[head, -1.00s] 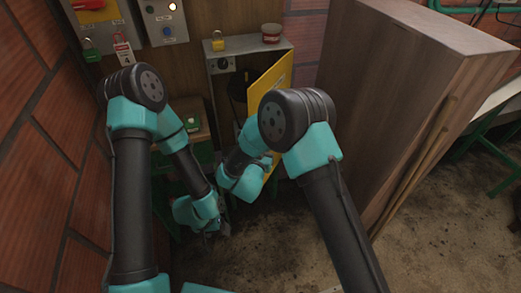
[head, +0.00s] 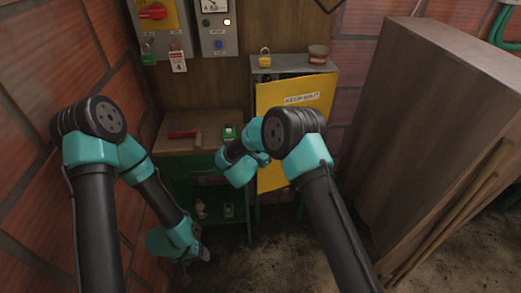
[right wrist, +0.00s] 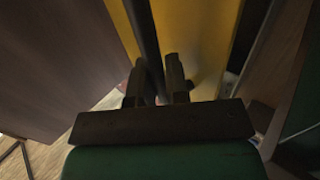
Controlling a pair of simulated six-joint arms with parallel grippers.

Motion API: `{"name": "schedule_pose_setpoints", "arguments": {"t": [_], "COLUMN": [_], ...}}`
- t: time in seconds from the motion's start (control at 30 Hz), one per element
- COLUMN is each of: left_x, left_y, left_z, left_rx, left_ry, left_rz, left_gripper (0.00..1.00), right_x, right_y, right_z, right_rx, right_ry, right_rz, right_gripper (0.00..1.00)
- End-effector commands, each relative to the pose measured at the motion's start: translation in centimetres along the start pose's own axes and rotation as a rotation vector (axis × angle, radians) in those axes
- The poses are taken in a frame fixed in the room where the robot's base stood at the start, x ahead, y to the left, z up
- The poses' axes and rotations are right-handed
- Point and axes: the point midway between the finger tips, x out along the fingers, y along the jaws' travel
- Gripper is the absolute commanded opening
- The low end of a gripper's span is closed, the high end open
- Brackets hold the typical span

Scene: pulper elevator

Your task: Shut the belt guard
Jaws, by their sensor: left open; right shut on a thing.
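The belt guard (head: 288,115) is a yellow hinged panel with a white "KEEP SHUT" label, on the front of a grey box (head: 262,68). It covers most of the box front, with a dark gap along its top edge. In the right wrist view the yellow panel (right wrist: 195,45) stands behind a dark upright bar (right wrist: 146,35), apparently its handle. My right gripper (right wrist: 158,88) is shut on this bar; in the head view my own arm mostly hides it. My left gripper (head: 197,256) is open and empty, low at the left, away from the guard.
Control boxes hang above left.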

Motion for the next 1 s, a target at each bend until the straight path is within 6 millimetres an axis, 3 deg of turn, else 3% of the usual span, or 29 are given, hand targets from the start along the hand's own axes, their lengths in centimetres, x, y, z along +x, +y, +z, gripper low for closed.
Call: {"name": "schedule_pose_setpoints", "arguments": {"t": [0.37,0.4,0.63,1.0], "left_x": [0.0,0.0,-0.01,-0.01], "left_y": [0.0,0.0,0.0,0.0], "left_z": [0.0,0.0,0.0,0.0], "left_rx": [0.0,0.0,0.0,0.0], "left_ry": [0.0,0.0,0.0,0.0], "left_rz": [0.0,0.0,0.0,0.0], "left_gripper": [0.69,0.69,0.69,0.69], "right_x": [0.25,0.25,0.21,-0.41], "right_y": [0.1,0.11,0.1,0.04], "right_z": [-0.06,-0.06,-0.03,-0.02], "right_rx": [0.0,0.0,0.0,-0.001], "right_ry": [0.001,0.001,0.001,0.0], "right_rz": [0.004,0.004,0.003,0.002], "right_gripper": [0.0,0.17,0.39,0.39]}}
